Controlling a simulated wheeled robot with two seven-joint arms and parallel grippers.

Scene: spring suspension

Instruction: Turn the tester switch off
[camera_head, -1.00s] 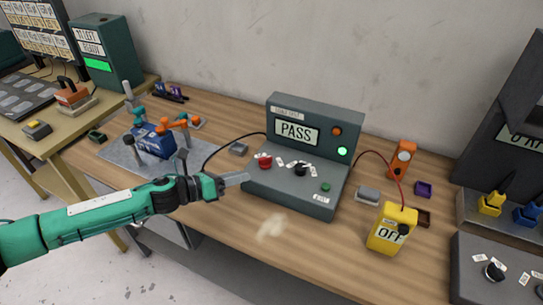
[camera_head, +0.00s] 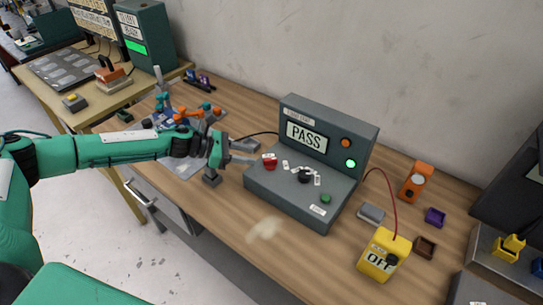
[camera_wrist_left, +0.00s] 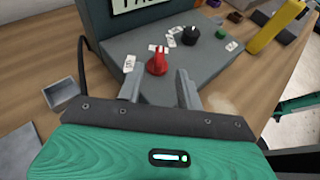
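The grey tester (camera_head: 310,160) stands on the wooden bench with PASS on its display and a green light lit. Its red switch knob (camera_head: 269,161) is at the left of the sloped panel, with small white labels beside it. The red knob also shows in the left wrist view (camera_wrist_left: 157,62). A black knob (camera_head: 305,175) and a green button (camera_head: 326,198) are further right on the panel. My left gripper (camera_head: 250,152) is at the panel's left edge, close to the red knob. Its fingers (camera_wrist_left: 158,88) are apart, with the knob beyond the tips. My right gripper is not in view.
A yellow box reading OFF (camera_head: 383,254) stands at the right, wired by a red cable to the tester. An orange device (camera_head: 416,181) and small trays are behind it. A blue fixture (camera_head: 165,118) is at the left. The bench front is clear.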

